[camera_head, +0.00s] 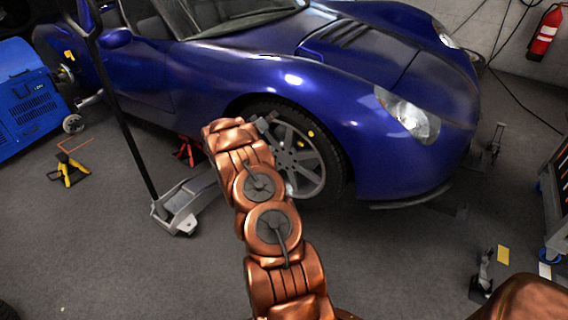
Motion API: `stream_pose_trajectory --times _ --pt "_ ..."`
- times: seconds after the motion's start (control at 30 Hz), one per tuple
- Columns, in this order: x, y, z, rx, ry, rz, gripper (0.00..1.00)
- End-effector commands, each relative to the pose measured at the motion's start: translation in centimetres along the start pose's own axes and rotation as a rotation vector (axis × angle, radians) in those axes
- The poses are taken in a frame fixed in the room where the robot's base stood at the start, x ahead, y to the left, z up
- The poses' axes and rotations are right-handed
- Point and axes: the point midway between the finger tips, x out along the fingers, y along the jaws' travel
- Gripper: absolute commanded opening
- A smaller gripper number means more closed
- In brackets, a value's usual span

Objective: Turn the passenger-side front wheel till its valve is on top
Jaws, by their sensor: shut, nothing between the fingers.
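The front wheel (328,165) on the near side of the blue car (330,85) has a dark tyre and a grey spoked rim. A small yellow mark (311,133) shows at the upper right of the rim; I cannot tell if it is the valve. My gripper (267,121) is shut and empty, at the upper left of this wheel in the picture. I cannot tell whether it touches the wheel. My copper arm covers the wheel's left part.
A jack (182,208) with a long upright handle stands left of my arm. A red stand (187,150) is under the car. A yellow stand (68,170) and a blue machine (30,95) are at left. The floor (400,260) at front right is mostly clear.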

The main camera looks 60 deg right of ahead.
Motion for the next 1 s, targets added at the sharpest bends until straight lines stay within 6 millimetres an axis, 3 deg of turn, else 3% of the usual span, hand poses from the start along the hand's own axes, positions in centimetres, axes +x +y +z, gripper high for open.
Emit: stream_pose_trajectory --times 1.0 --pt "-0.2 -2.4 -1.8 0.002 0.001 -0.002 0.00"
